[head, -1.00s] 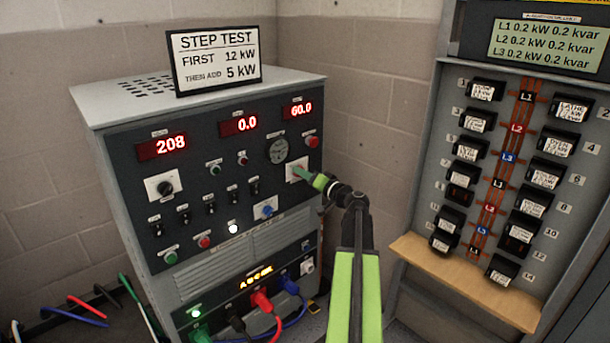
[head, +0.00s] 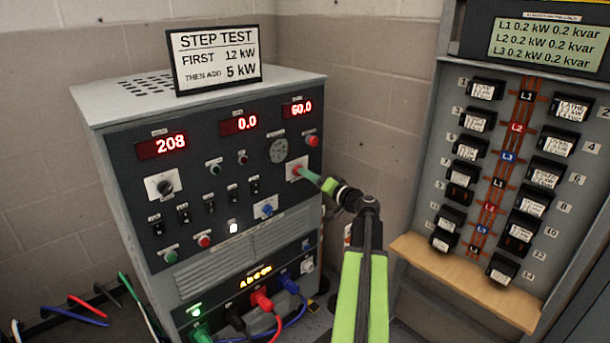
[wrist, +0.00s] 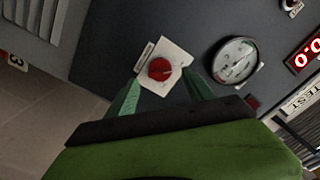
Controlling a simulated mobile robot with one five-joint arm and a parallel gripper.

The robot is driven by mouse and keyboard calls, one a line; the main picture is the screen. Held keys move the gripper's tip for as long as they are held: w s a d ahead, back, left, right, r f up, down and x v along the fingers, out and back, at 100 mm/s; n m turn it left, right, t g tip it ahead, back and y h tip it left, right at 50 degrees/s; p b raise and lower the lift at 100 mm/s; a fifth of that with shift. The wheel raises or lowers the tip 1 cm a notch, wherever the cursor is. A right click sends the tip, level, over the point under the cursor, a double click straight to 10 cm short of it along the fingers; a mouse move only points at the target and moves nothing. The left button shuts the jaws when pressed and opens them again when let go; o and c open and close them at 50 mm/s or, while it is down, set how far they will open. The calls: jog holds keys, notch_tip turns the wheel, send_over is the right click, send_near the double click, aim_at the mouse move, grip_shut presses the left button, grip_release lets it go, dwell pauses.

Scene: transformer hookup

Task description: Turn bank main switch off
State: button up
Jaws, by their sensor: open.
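A red rotary knob (head: 297,170) on a white square plate (head: 291,165) sits at the right of the grey cabinet's front panel. I cannot read its label, so I cannot confirm it is the bank main switch. In the wrist view the red knob (wrist: 160,69) shows a pointer mark angled up to the right. My gripper (head: 310,176) is just in front of the knob in the head view. In the wrist view my gripper (wrist: 161,86) is open, its green fingers on either side of the plate's lower part, apart from the knob.
A round gauge (wrist: 235,60) is right of the knob. The cabinet (head: 230,220) carries other knobs, toggles, buttons and red displays, with coloured cables plugged in below. A breaker panel (head: 447,110) with a wooden shelf (head: 465,282) stands at right. A step test sign (head: 215,60) is on top.

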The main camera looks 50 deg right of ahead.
jog(key=s+a, duration=0.1)
jog(key=s, duration=1.2)
jog(key=shift+s, duration=0.25)
jog(key=w+a+f+n+g+y, duration=0.2)
jog(key=w+a+f, duration=0.25)
jog(key=a, duration=0.35)
jog(key=w+a+f+n+g+y, duration=0.1)
jog(key=w+a+f+g+y, duration=0.15)
jog(key=w+a, duration=0.4)
jog(key=w+a+f+n+g+y, duration=0.25)
jog(key=a+f, duration=0.25)
jog(key=a, duration=0.5)
jog(key=s+a+f+n+g+h, duration=0.15)
jog(key=a+f+g, duration=0.25)
jog(key=a, duration=0.6)
jog(key=s+a+f+n+g+h, duration=0.1)
jog(key=a+f+g+h, duration=0.2)
jog(key=a, duration=0.7)
jog(key=s+a+f+n+g+h, duration=0.15)
jog(key=a+f+g, duration=0.3)
jog(key=a, duration=0.45)
notch_tip(320, 180, up, 17)
jog(key=p, duration=1.7)
jog(key=shift+s+d, duration=0.15)
jog(key=shift+r+t, duration=0.1)
jog(key=shift+t, duration=0.15)
